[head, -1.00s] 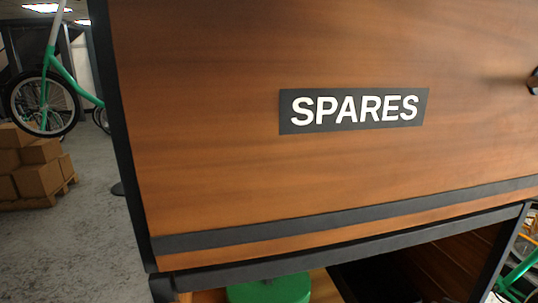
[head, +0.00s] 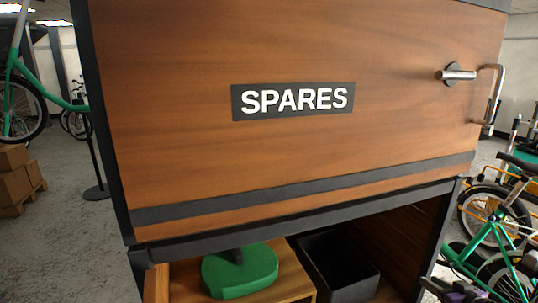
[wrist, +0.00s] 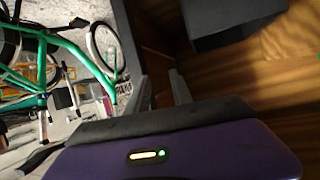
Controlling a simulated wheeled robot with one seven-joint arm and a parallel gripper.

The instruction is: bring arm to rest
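My gripper (wrist: 162,92) shows in the wrist view beyond its purple body. Its two grey fingers stand apart with a gap between them, and nothing shows held. Past the fingers are a brown wooden wall and floor and a dark box (wrist: 225,25). In the head view a dark and purple part at the bottom right edge looks like part of my arm, mostly cut off.
A wooden cabinet front marked SPARES (head: 292,101) has a metal handle (head: 490,100) at right. In the open space below are a green round object (head: 240,272) and a black bin (head: 338,268). Bicycles (head: 500,225) crowd the right; boxes (head: 18,182) stand left.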

